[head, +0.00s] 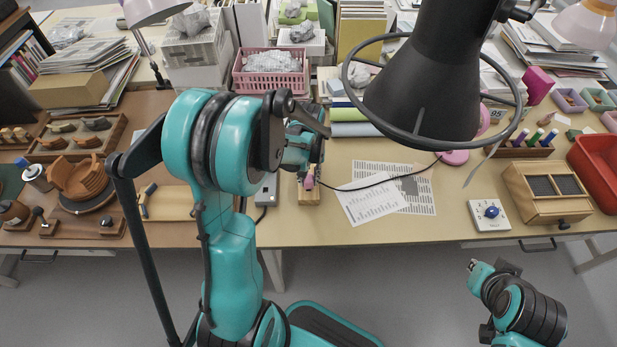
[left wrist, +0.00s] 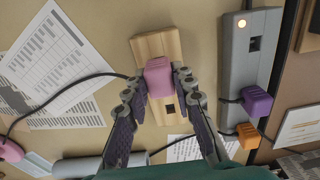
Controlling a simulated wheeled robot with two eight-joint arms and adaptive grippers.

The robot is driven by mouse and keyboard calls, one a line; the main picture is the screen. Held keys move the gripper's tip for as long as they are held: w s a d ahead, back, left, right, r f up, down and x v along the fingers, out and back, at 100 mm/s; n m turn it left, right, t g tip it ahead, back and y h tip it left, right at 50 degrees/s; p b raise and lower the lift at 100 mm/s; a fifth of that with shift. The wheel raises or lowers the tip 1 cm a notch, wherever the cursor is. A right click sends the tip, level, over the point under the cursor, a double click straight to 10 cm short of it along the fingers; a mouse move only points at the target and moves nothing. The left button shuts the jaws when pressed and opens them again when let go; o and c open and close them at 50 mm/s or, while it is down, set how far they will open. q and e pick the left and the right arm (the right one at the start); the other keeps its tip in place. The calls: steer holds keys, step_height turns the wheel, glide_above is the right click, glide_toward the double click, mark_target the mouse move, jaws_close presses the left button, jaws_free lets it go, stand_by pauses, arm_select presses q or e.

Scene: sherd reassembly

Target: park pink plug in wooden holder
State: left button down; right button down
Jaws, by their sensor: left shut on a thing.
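The pink plug (left wrist: 159,77) is between the fingertips of my left gripper (left wrist: 160,87), which is shut on it. In the left wrist view it covers the middle of the pale wooden holder (left wrist: 153,44); a dark slot shows below it. I cannot tell whether the plug is seated in the holder or just above it. In the head view the plug (head: 309,182) shows small at the holder (head: 309,197), near the table's front edge, with my left gripper (head: 308,174) over it. My right gripper (head: 474,265) is away from the table at lower right; its jaw state is unclear.
A grey power strip (left wrist: 238,75) with a purple plug (left wrist: 256,101) and an orange plug (left wrist: 247,136) lies beside the holder. A black cable (left wrist: 75,92) crosses printed sheets (head: 385,195) on the other side. A large black lamp (head: 430,85) hangs over the table.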

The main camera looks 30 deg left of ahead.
arm_select(q)
steer(key=shift+f+b, duration=0.8)
steer(key=shift+f, duration=0.15)
stand_by(0.8)
steer(key=c, duration=0.8)
jaws_free()
steer(key=shift+r, duration=0.1)
steer(key=shift+r+p, duration=3.1)
steer(key=shift+r, duration=0.9)
